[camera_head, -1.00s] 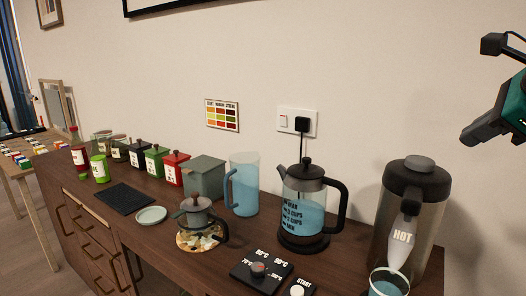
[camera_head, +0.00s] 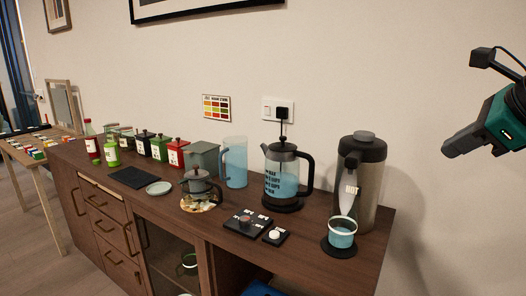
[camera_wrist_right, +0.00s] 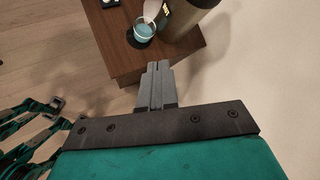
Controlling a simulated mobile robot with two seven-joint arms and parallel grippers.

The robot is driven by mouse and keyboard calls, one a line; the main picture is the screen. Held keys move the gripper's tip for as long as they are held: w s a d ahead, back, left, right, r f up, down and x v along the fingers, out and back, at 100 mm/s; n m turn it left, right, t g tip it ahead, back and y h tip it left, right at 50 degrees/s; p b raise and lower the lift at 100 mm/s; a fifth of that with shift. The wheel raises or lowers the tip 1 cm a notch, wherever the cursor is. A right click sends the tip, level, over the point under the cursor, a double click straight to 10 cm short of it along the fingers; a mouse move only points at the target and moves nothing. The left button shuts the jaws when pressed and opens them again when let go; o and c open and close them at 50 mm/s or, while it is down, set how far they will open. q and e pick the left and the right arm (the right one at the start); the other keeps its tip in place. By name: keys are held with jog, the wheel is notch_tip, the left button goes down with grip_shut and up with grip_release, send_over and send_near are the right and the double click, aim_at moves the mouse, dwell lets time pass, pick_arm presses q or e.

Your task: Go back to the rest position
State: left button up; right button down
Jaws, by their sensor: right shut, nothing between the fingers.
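My right gripper (camera_head: 452,150) is at the right edge of the head view, raised in front of the bare wall and right of the counter. In the right wrist view its fingers (camera_wrist_right: 157,75) are closed together with nothing between them. The fingers point toward the end of the wooden counter, apart from it. My left gripper does not show in the head view.
The wooden counter (camera_head: 330,262) holds a hot-water dispenser (camera_head: 368,185) with a cup of blue liquid (camera_head: 342,238) under it, an electric kettle (camera_head: 282,180), a blue pitcher (camera_head: 235,165), a teapot (camera_head: 197,188) and several canisters (camera_head: 176,155).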

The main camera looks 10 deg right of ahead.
jog(key=a+f+m+t+y, duration=0.3)
jog(key=a+f+m+t, duration=0.1)
jog(key=f+m, duration=0.85)
jog(key=a+f+m+t+y, duration=0.3)
jog(key=a+f+m, duration=0.1)
jog(key=f+m, duration=0.85)
jog(key=s+a+f+m+g+h, duration=0.1)
jog(key=s+a+f+m, duration=0.3)
jog(key=f, duration=0.3)
jog(key=s+a+f+m+g+h, duration=0.2)
jog(key=s+a+f+m, duration=0.2)
jog(key=f+m, duration=0.3)
jog(key=s+a+f+m+g+h, duration=0.2)
jog(key=s+a+f+m, duration=0.2)
jog(key=f, duration=0.5)
jog(key=shift+s+a+f+m, duration=0.25)
jog(key=shift+s+m, duration=0.55)
jog(key=shift+m, duration=0.3)
jog(key=shift+d+h, duration=0.1)
jog(key=shift+h, duration=0.2)
